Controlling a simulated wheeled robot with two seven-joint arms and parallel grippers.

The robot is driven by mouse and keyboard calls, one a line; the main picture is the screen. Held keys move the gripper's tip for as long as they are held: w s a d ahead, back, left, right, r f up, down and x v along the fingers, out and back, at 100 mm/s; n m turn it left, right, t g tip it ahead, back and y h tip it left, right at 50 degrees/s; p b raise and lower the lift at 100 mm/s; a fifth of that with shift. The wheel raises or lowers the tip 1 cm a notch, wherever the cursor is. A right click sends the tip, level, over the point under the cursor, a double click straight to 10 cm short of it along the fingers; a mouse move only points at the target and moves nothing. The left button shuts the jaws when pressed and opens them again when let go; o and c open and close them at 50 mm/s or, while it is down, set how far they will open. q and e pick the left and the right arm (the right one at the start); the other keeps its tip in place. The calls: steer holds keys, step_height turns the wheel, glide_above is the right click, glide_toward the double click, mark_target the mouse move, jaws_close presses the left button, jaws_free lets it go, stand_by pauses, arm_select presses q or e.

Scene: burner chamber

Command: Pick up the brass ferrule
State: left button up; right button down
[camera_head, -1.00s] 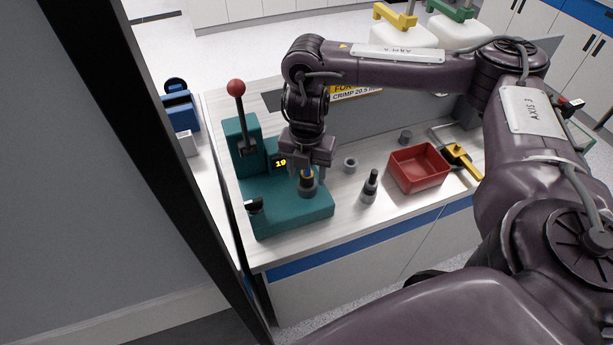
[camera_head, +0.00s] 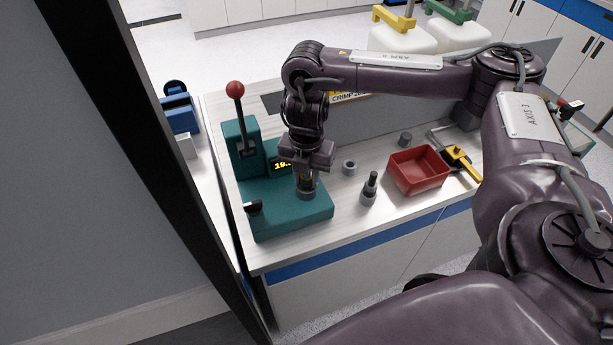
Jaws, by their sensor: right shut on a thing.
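My right gripper (camera_head: 306,177) points down over the teal press (camera_head: 285,214) and is shut on a small brass-coloured piece, which I take as the brass ferrule. The fingers hide most of it. It is right above a grey round holder (camera_head: 308,193) on the press base; I cannot tell whether it still touches the holder. My left gripper is not in view.
The press has a red-knobbed lever (camera_head: 236,89) and a lit display (camera_head: 283,165). To the right stand a grey ring (camera_head: 350,167), a dark-topped grey fitting (camera_head: 369,191), a red bin (camera_head: 419,171), a grey cylinder (camera_head: 405,139) and a yellow-handled tool (camera_head: 459,158). The front right bench is clear.

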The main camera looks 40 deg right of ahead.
step_height(320, 180, up, 20)
steer(key=p, duration=0.5)
steer(key=c, duration=1.7)
jaws_free()
jaws_close()
